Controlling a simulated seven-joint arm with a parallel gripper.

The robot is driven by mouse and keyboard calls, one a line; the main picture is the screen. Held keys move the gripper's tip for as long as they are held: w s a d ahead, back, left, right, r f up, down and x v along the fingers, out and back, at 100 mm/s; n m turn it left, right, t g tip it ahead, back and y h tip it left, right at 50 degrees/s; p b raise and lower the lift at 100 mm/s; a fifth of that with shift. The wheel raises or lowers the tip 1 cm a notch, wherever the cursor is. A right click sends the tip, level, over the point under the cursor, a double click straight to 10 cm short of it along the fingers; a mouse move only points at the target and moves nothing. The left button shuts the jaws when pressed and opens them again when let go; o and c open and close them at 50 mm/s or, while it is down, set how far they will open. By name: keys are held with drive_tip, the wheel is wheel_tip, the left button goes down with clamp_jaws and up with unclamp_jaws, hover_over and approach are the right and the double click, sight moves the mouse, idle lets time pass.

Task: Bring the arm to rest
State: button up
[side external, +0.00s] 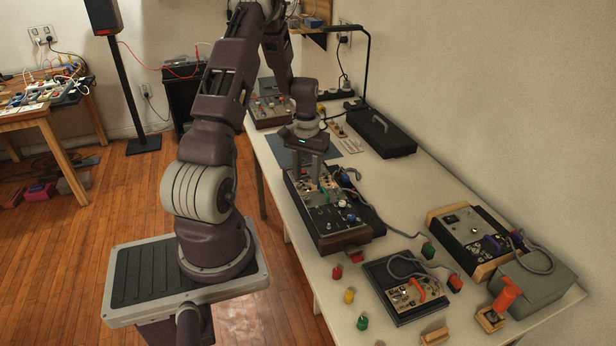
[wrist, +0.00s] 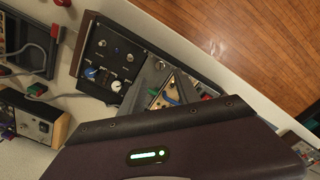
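My gripper (side external: 310,180) points down above a dark control panel box (side external: 332,222) on the white table. Its two grey fingers stand apart, with a visible gap and nothing clearly held between them. The fingertips are close over the far part of the panel; I cannot tell whether they touch it. In the wrist view, the panel box (wrist: 112,55) lies beyond my gripper body, with knobs and a blue dial showing. Yellow, blue and green parts (wrist: 165,95) show between the grey fingers. My gripper body hides much of the lower wrist view.
Red, yellow and green plugs (side external: 349,295) lie near the table's front edge. A black device with cables (side external: 405,290), a wood-sided unit (side external: 470,238), a grey case (side external: 535,280) and an orange-handled lever (side external: 505,298) stand right. A black case (side external: 380,130) and a lamp stand behind.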

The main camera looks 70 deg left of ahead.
drive_tip(key=w+d+r+m+t+y, duration=0.1)
drive_tip(key=w+d+r+m+t, duration=0.2)
drive_tip(key=d+r, duration=1.5)
drive_tip(key=s+d+r+m+t, duration=0.1)
drive_tip(key=s+d+r+m, duration=0.2)
drive_tip(key=s+d, duration=0.4)
drive_tip(key=s+d+r+m+t+h, duration=0.1)
drive_tip(key=s+d+r+m, duration=0.1)
drive_tip(key=s+d+r, duration=0.3)
drive_tip(key=s+d, duration=0.2)
drive_tip(key=d, duration=0.1)
drive_tip(key=shift+s+r+m+t, duration=0.15)
drive_tip(key=shift+s+m+t, duration=0.15)
drive_tip(key=shift+m, duration=0.1)
